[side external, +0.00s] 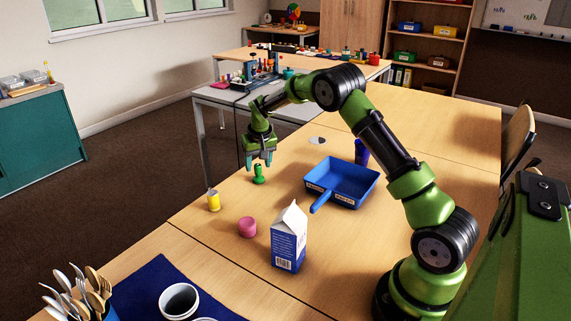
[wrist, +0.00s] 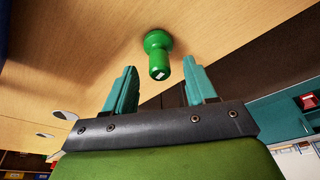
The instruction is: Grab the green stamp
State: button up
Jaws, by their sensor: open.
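The green stamp (side external: 258,175) stands upright on the wooden table, near the table's left edge in the side external view. In the wrist view the stamp (wrist: 158,54) shows beyond the fingertips, between the lines of the two fingers, with a small white mark on its handle end. My gripper (side external: 259,161) points down just above the stamp. Its two teal fingers (wrist: 159,73) are apart with nothing between them. I cannot tell whether the fingertips overlap the top of the stamp in height.
A yellow bottle (side external: 213,201), a pink round container (side external: 247,227) and a milk carton (side external: 288,240) stand nearer the camera. A blue dustpan (side external: 352,178) lies to the right, with a dark blue cylinder (side external: 362,153) behind it. A cutlery holder (side external: 108,313) is at the lower left.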

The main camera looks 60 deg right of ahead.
jog(key=shift+x, duration=1.25)
grip_shut()
